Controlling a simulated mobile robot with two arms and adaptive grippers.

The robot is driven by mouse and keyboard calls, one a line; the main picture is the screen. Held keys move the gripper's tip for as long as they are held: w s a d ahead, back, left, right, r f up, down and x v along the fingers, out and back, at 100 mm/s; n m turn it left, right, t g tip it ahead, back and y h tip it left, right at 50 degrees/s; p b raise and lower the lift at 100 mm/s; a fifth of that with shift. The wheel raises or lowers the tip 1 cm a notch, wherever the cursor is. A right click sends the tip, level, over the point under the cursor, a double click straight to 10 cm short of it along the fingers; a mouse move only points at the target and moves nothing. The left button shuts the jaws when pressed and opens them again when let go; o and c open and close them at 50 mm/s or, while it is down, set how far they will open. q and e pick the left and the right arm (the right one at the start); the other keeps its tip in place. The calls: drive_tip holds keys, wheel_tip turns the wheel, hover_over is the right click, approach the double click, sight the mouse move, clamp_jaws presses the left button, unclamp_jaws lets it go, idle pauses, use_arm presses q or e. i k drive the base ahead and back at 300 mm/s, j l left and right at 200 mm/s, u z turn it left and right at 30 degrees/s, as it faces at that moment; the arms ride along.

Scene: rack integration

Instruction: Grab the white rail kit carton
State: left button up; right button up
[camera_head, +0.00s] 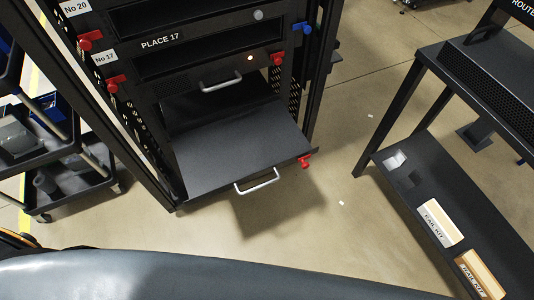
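The white rail kit carton (440,222) lies on the lower shelf of the black table at the right. Its label reads RAIL KIT, and its side shows a tan colour. A second, tan-brown carton (480,275) with a similar label lies nearer to me on the same shelf, apart from the white one. Neither of my grippers is in view. A large grey rounded part of my own body fills the bottom of the picture.
A black rack (225,80) stands at centre left with a shelf drawer (235,150) pulled out. Red clips (305,160) sit on it. A black cart (75,190) with bins stands at the left. Open floor (330,215) lies between the rack and the table (400,100).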

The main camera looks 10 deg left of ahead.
sight(448, 235)
drive_tip(key=z, duration=2)
